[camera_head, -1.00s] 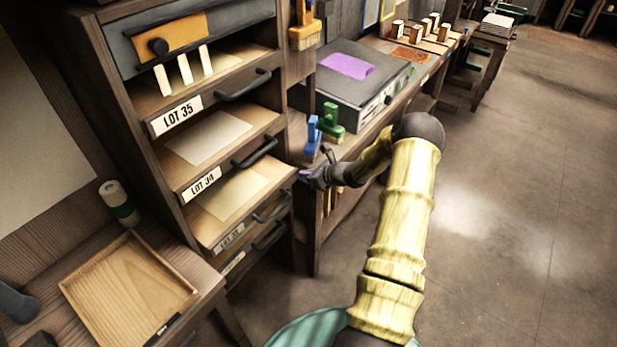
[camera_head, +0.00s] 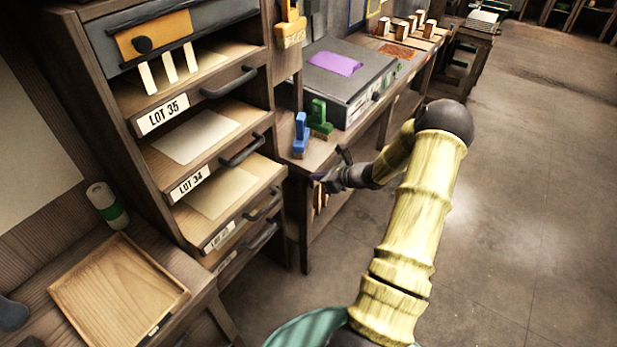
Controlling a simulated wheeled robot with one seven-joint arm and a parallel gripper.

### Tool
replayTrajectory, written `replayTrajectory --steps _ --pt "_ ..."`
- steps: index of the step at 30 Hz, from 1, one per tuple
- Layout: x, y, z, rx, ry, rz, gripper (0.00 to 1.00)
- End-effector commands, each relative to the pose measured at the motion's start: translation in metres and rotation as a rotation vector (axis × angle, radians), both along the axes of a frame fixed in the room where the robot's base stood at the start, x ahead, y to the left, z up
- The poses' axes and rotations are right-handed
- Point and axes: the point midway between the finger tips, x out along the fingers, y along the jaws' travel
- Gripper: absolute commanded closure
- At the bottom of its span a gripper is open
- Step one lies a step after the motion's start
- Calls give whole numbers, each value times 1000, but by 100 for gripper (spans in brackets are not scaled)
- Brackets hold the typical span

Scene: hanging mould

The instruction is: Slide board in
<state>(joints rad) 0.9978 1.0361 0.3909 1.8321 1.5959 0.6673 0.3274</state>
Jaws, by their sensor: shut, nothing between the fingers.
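A wooden rack holds several handled boards. The board labelled LOT 35 (camera_head: 215,105) is near the top, the LOT 34 board (camera_head: 230,165) below it, and a lower board (camera_head: 247,215) has a label too small to read surely. Pale sheets lie on the LOT 34 and lower boards. Each has a dark bar handle at its front, and the fronts show in a stepped row. My gripper (camera_head: 324,181) is shut and empty, to the right of the lower board and apart from the handles in the picture.
A workbench right of the rack carries a blue brush (camera_head: 301,135), a green brush (camera_head: 320,120) and a grey box (camera_head: 345,80) with a purple cloth. A wooden tray (camera_head: 60,290) lies at lower left beside a white-green cylinder (camera_head: 108,206). Floor at right is clear.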

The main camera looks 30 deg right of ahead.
Motion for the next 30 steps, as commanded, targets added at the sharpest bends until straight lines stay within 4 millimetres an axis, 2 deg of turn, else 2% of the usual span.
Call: replayTrajectory --steps 3,7,17,20,23,26,30 --pt "-18 -14 10 -3 1 -12 100" --pt "-28 -20 16 0 0 -14 100" --pt "-29 -20 17 0 0 -12 100" --pt "-29 -14 19 -15 3 11 100" --pt "-31 8 24 -73 16 103 100" --pt "-38 47 33 -186 32 276 100" --pt "-65 107 49 -418 48 611 100"
